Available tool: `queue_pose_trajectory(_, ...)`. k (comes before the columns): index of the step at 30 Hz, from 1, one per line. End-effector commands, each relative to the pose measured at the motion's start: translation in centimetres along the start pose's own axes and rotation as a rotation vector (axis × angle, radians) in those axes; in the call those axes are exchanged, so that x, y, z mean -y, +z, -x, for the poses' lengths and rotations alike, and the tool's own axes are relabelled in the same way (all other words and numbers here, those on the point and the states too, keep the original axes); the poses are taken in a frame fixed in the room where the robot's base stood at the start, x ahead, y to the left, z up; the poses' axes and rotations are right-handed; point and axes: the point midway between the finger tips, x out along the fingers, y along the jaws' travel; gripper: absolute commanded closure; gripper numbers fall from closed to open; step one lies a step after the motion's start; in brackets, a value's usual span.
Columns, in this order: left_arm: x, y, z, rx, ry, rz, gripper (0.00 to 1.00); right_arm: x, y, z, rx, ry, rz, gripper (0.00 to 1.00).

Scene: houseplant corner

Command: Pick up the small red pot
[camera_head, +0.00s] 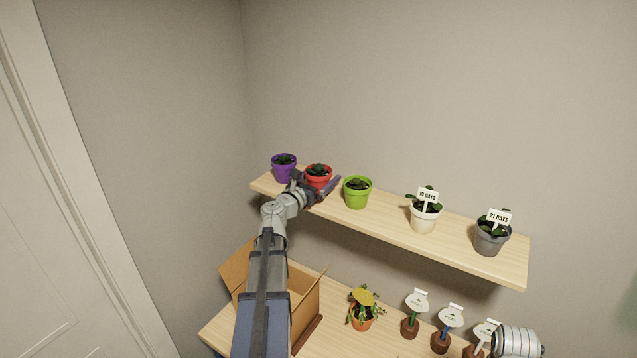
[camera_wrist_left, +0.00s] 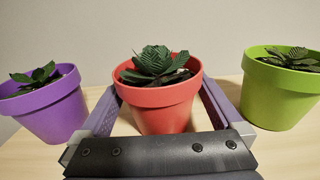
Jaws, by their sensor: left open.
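The small red pot (camera_head: 318,171) with a leafy plant stands upright on the upper wooden shelf, between a purple pot and a green pot. In the left wrist view the red pot (camera_wrist_left: 160,104) sits between the two fingers of my left gripper (camera_wrist_left: 163,105). The fingers are open, one on each side of the pot. In the head view my left gripper (camera_head: 318,186) reaches up to the shelf and hides the lower part of the pot. I cannot tell whether a finger touches it. My right gripper does not show.
The purple pot (camera_head: 284,168) is close on the left and the green pot (camera_head: 357,193) close on the right. White (camera_head: 424,219) and grey (camera_head: 490,240) pots with signs stand further right on the shelf (camera_head: 457,244).

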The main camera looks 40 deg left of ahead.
Motion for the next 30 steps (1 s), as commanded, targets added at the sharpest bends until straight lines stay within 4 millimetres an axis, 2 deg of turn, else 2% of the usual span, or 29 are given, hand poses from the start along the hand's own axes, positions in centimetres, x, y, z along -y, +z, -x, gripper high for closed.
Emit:
queue_pose_trajectory(1,-0.16,0.0,-1.07,0.0,0.0,0.0,0.0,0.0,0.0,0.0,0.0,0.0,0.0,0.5)
queue_pose_trajectory(3,-0.08,0.0,-1.67,0.0,-0.001,0.0,0.0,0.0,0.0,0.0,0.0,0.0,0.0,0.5)
queue_pose_trajectory(10,0.02,0.0,-1.69,0.0,0.0,0.0,0.0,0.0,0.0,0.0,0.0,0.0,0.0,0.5)
queue_pose_trajectory(30,0.0,-0.01,-1.67,0.0,0.0,0.0,0.75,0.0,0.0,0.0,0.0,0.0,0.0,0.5)
